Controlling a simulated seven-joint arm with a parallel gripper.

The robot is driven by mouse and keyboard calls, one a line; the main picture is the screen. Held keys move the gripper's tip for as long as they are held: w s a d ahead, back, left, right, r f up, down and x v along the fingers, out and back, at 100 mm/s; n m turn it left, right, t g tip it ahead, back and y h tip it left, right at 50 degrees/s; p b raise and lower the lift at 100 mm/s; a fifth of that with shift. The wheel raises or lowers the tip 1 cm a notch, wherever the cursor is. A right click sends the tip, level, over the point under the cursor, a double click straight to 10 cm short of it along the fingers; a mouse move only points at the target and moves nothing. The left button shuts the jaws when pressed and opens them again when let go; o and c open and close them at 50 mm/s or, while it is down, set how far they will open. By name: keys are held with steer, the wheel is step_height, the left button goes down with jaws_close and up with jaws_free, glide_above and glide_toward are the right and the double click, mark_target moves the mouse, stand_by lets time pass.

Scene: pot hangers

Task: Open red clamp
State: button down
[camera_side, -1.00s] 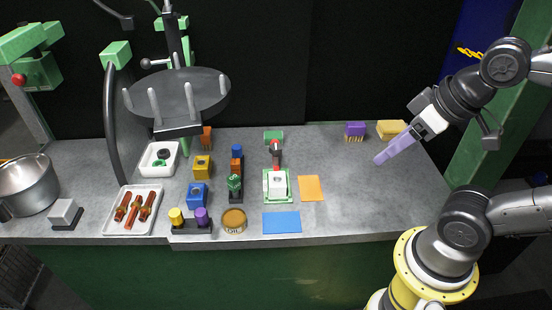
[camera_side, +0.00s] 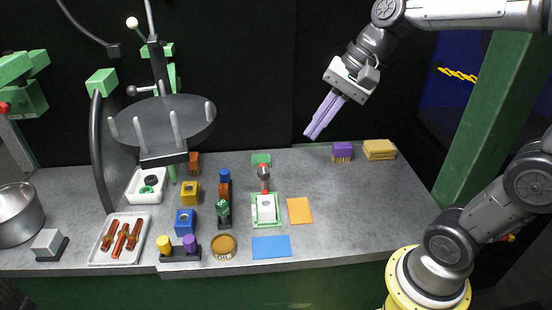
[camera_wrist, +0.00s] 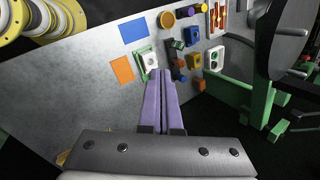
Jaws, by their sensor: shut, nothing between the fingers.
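The red clamp (camera_side: 264,180) stands near the middle of the table, with a red handle part and a dark round knob. It is at the back of a green-edged base (camera_side: 254,222) that carries a white block (camera_side: 266,205). My gripper (camera_side: 312,134) has long lilac fingers and is shut and empty. It is in the air above the table, up and to the right of the clamp in the side view, touching nothing. In the wrist view my gripper (camera_wrist: 161,74) points at the white block (camera_wrist: 151,61) and its base; the fingertips partly hide the clamp area.
An orange sheet (camera_side: 300,210) and a blue sheet (camera_side: 272,247) lie near the clamp. Coloured blocks, a yellow can (camera_side: 223,247) and a dark round rack (camera_side: 165,122) are to its left. A purple brush (camera_side: 342,151) and yellow sponge (camera_side: 379,149) are at the back right. The right tabletop is clear.

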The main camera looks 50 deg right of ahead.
steer(key=w+d+f+m+y, duration=0.1)
steer(key=w+d+f+m, duration=0.1)
steer(key=w+d+m, duration=0.45)
steer(key=w+d+f+m+y, duration=0.1)
steer(key=w+d+f+m, duration=0.4)
steer(key=d+f, duration=0.8)
steer(key=shift+w+d+y, duration=0.3)
steer(key=shift+w, duration=0.6)
steer(key=shift+a+f, duration=0.1)
steer(key=shift+f, duration=0.05)
steer(key=x, duration=1)
steer(key=w+a, duration=0.1)
steer(key=a, duration=0.1)
steer(key=shift+w+a+f, duration=0.2)
steer(key=shift+w+a, duration=0.1)
steer(key=shift+w, duration=0.05)
steer(key=shift+w+a, duration=0.2)
steer(key=shift+a, duration=0.1)
